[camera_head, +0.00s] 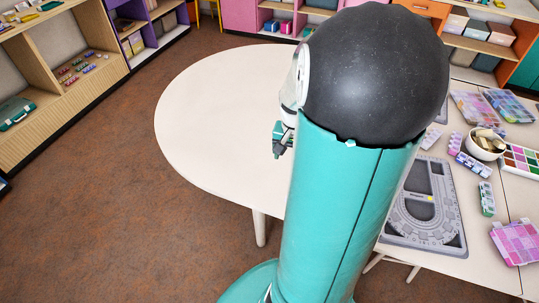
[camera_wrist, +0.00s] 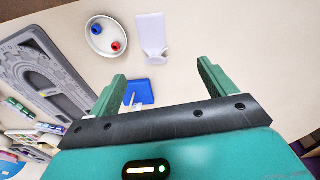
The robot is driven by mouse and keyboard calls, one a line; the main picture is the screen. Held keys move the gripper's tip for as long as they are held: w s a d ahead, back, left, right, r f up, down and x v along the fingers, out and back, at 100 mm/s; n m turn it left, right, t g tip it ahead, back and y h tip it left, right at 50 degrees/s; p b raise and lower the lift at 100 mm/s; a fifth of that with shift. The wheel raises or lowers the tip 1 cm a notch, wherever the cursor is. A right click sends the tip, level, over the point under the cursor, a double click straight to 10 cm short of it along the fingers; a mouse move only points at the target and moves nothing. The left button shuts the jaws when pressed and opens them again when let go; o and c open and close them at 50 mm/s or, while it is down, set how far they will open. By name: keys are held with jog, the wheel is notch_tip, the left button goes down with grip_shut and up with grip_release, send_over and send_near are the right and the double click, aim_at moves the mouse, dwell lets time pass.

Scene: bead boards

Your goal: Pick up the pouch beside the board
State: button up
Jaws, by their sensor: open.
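A grey bead board (camera_wrist: 48,80) lies on the pale table at the left of the wrist view; it also shows in the head view (camera_head: 428,205), right of my arm. A small flat blue piece (camera_wrist: 143,90) with a pale strip across it lies right of the board. It may be the pouch, but I cannot tell for sure. A white folded piece (camera_wrist: 151,36) lies farther up the table. My gripper (camera_wrist: 160,76) is open and empty, and the blue piece shows between its fingers, nearer the left one. In the head view my gripper (camera_head: 282,140) is partly hidden by my arm.
A white oval dish (camera_wrist: 107,48) with a blue and a red item stands between the board and the white piece. Bead boxes (camera_head: 470,165) and a bowl (camera_head: 486,153) crowd the table at right. The round table end (camera_head: 205,120) at left looks clear.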

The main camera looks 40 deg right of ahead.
jog(key=shift+m+y, duration=0.3)
jog(key=shift+m, duration=0.4)
jog(key=d+f, duration=0.1)
jog(key=f, duration=0.2)
jog(key=s+d+f, duration=0.1)
jog(key=f, duration=0.3)
jog(key=s+f, duration=0.1)
jog(key=f, duration=0.2)
jog(key=shift+d+f, duration=0.15)
jog(key=shift+d, duration=0.25)
jog(key=shift+w+f, duration=0.15)
jog(key=shift+f, duration=1.35)
jog(key=shift+w+f, duration=0.1)
jog(key=shift+f, duration=1.4)
jog(key=c, duration=1.1)
